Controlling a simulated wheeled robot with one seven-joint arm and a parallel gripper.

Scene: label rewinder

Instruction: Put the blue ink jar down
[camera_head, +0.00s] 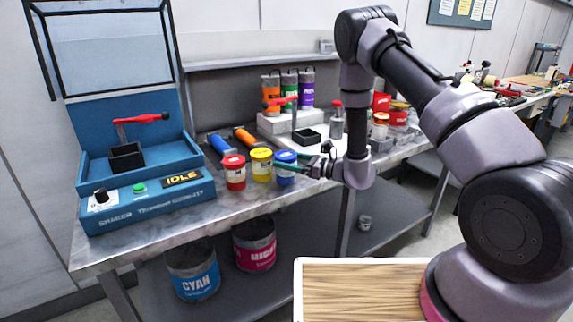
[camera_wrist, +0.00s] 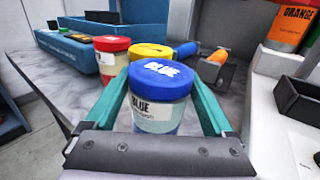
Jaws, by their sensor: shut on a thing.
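The blue ink jar (camera_wrist: 160,98) has a blue lid marked BLUE and a pale label. In the wrist view it stands upright between the two teal fingers of my gripper (camera_wrist: 163,100), which is shut on it. In the head view the blue jar (camera_head: 285,169) is at the right end of a row of jars, close to the bench's front edge, with my gripper (camera_head: 308,168) reaching it from the right. I cannot tell whether its base touches the bench top. A yellow jar (camera_head: 261,166) and a red jar (camera_head: 234,174) stand to its left.
The blue shaker machine (camera_head: 145,198) stands at the bench's left end. Blue and orange rollers (camera_head: 245,138) lie behind the jars. A pale riser (camera_head: 292,122) holds several bottles, with a small black tray (camera_head: 307,138) in front. Bare bench (camera_head: 205,198) lies left of the jars.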

